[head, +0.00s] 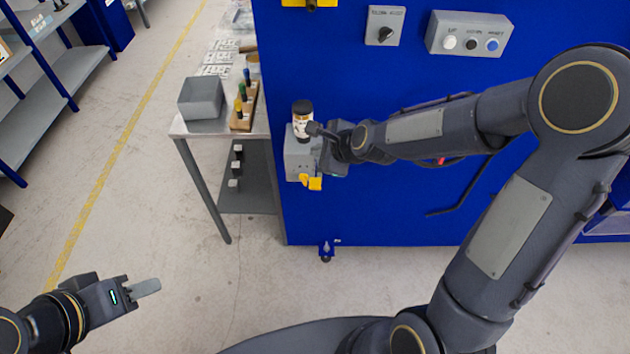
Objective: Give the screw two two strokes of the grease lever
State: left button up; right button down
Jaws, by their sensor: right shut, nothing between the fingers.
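The greaser is a grey box (299,158) on the blue machine panel, with a dark-capped, pale-labelled canister (302,120) on top and a yellow part (306,180) at its lower end. A dark rod with a rounded end (313,128) crosses its right side; I cannot tell whether it is the grease lever. My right gripper (331,160) is shut and empty at the greaser's right side; its fingertips are hard to make out, and contact is unclear. My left gripper (147,287) is over the floor at lower left, seen edge-on. I cannot identify screw two.
A metal table (188,128) left of the machine holds a grey bin (201,98) and a wooden rack (244,108) of coloured-handled tools. A switch box (384,26) and a button box (468,34) are higher on the panel.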

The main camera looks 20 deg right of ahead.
jog(key=b, duration=0.7)
send_over(317, 183)
jog(key=f, duration=0.7)
jog(key=shift+s+d+f, duration=0.1)
jog(key=shift+s+f, duration=0.25)
jog(key=shift+f, duration=0.05)
jog(key=shift+f+b, duration=0.35)
jog(key=shift+f, duration=0.15)
jog(key=shift+f, duration=0.1)
dwell(0.4)
jog(key=shift+f+b, duration=0.3)
jog(key=shift+b, duration=0.2)
jog(key=shift+f+b, duration=1.35)
dwell(1.0)
dwell(0.6)
jog(key=shift+r+p, duration=1.5)
jog(key=shift+r, duration=0.3)
